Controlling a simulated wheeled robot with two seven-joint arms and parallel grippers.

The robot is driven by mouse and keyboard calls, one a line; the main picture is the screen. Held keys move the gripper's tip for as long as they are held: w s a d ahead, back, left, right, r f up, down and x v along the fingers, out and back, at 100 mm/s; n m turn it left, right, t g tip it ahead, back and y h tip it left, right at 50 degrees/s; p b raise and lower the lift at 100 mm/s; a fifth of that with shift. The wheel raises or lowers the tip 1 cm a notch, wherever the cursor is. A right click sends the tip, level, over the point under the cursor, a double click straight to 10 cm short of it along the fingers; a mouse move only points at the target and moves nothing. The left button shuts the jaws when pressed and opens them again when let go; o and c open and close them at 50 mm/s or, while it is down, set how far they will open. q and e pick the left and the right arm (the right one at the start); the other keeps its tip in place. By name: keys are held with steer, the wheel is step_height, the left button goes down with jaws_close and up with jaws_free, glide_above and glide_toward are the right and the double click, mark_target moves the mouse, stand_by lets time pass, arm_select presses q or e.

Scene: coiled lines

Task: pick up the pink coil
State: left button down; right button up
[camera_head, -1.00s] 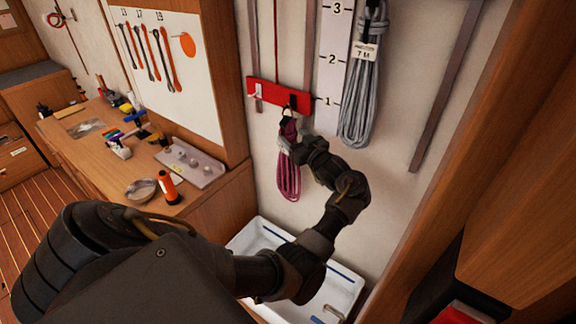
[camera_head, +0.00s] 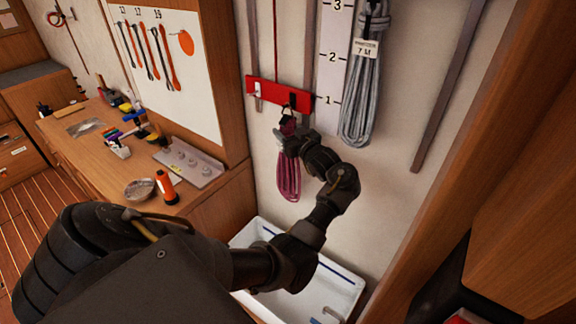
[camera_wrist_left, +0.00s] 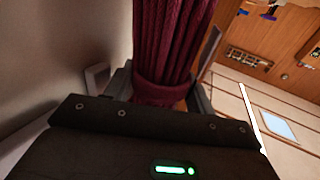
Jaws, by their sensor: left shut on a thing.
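The pink coil (camera_head: 289,180) hangs against the wall below a dark hook on a red hook rail (camera_head: 265,90). My left gripper (camera_head: 287,139) is at the upper part of the coil, shut on it. In the left wrist view the coil (camera_wrist_left: 168,45) looks dark red and runs down between the two fingers (camera_wrist_left: 163,90), with a wrapped band at its lower end. My gripper covers part of the coil in the head view. Whether its loop still rests on the hook cannot be told for sure. My right gripper is not in view.
A grey coil (camera_head: 362,90) with a 7 M tag hangs to the right, by a numbered white board (camera_head: 330,60). A white tray (camera_head: 345,283) lies below. A workbench with an orange flashlight (camera_head: 167,187), a bowl (camera_head: 139,189) and tools stands left.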

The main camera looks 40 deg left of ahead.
arm_select(q)
steer(key=shift+r, duration=0.15)
steer(key=shift+a+r, duration=0.1)
steer(key=shift+a+r+b, duration=0.1)
steer(key=shift+r+b, duration=0.35)
steer(key=shift+b, duration=0.1)
steer(key=s+d+b, duration=0.2)
steer(key=s+b, duration=0.1)
steer(key=s, duration=1.5)
steer(key=shift+w+d, duration=0.1)
steer(key=shift+r, duration=0.15)
stand_by(0.5)
